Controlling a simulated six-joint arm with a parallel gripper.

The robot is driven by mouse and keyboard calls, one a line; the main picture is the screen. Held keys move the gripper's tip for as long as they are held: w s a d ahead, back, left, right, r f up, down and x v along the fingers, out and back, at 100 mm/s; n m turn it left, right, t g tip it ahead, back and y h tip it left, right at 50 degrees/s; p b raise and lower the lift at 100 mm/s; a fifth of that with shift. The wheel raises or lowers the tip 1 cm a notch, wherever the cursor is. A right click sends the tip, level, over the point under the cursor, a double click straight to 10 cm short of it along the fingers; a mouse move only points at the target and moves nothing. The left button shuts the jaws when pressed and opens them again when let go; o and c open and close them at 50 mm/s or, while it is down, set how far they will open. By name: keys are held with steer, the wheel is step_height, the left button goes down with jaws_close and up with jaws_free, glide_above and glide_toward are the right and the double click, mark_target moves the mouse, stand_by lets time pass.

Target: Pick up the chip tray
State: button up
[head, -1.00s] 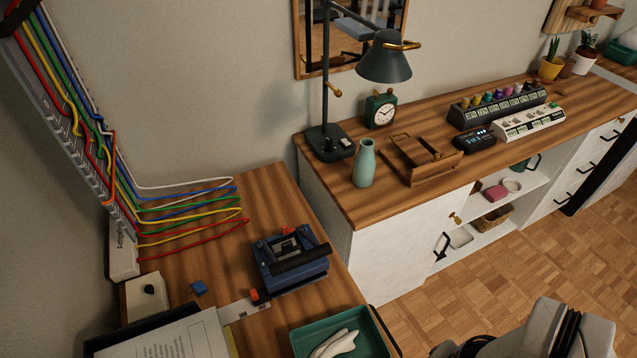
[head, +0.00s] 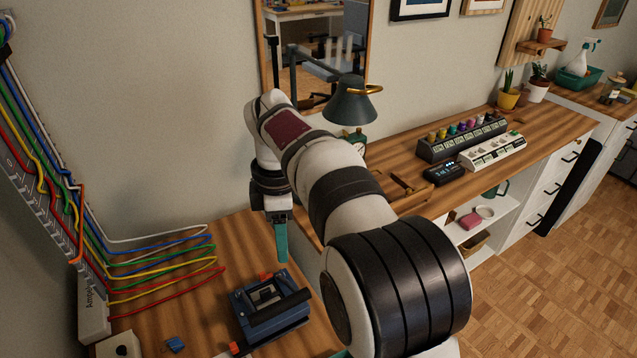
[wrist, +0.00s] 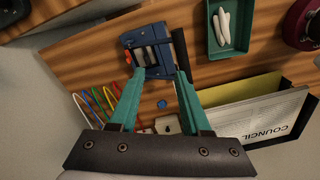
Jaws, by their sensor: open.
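No piece is clearly labelled as a chip tray. A blue fixture (head: 268,312) with a black bar, orange tabs and a grey piece in its middle sits on the wooden desk. It also shows in the wrist view (wrist: 148,48), just beyond my fingertips. A green tray (wrist: 210,40) holding white elongated pieces (wrist: 232,25) lies to its right in the wrist view. My gripper (wrist: 160,76) is open, with teal fingers apart and nothing visible between them. In the head view my gripper (head: 282,245) hangs above and behind the blue fixture, pointing down.
Coloured cables (head: 165,270) loop onto the desk at the left. A small blue block (wrist: 162,104) lies near the fixture. A paper tray marked COUNCIL (wrist: 240,115) is at the right in the wrist view. A lamp (head: 348,103) stands on the cabinet behind my arm.

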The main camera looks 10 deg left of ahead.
mark_target(265, 290)
steer(key=a+f+n, duration=0.3)
steer(key=a+n, duration=0.1)
steer(key=a, duration=0.2)
steer(key=f, duration=1.5)
steer(key=shift+w+d+f, duration=0.15)
steer(key=shift+w+f, duration=0.05)
steer(key=shift+w, duration=0.15)
jaws_close()
steer(key=shift+r, duration=0.1)
